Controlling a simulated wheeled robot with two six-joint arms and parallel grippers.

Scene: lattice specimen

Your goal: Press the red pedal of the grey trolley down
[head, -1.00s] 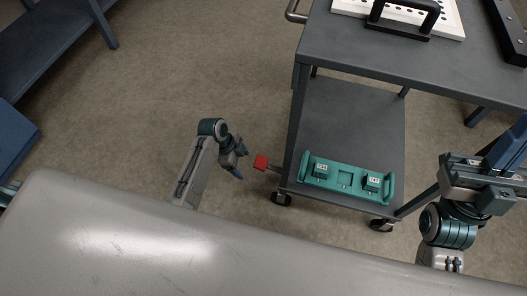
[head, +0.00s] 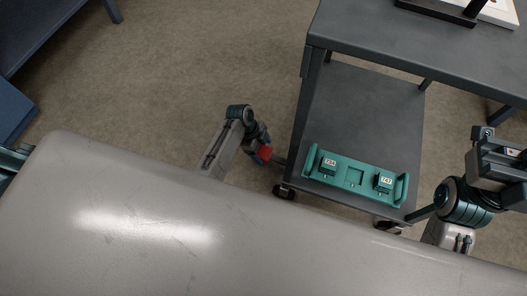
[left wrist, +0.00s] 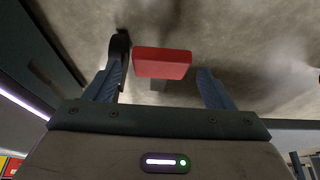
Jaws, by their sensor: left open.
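The grey trolley (head: 347,105) stands right of centre in the head view. Its red pedal (head: 265,153) sticks out low at its left front leg. In the left wrist view the red pedal (left wrist: 162,62) lies in the gap between the two open blue fingers of my left gripper (left wrist: 160,82). I cannot tell whether they touch it. My right gripper (head: 499,165) is at the right edge, beside the trolley, its fingers unclear.
A green tray (head: 345,183) with two labelled blocks lies on the trolley's lower shelf. A black-handled white plate (head: 495,12) is on the top. Trolley wheels (head: 284,192) stand close to the pedal. Open floor (head: 200,75) lies to the left.

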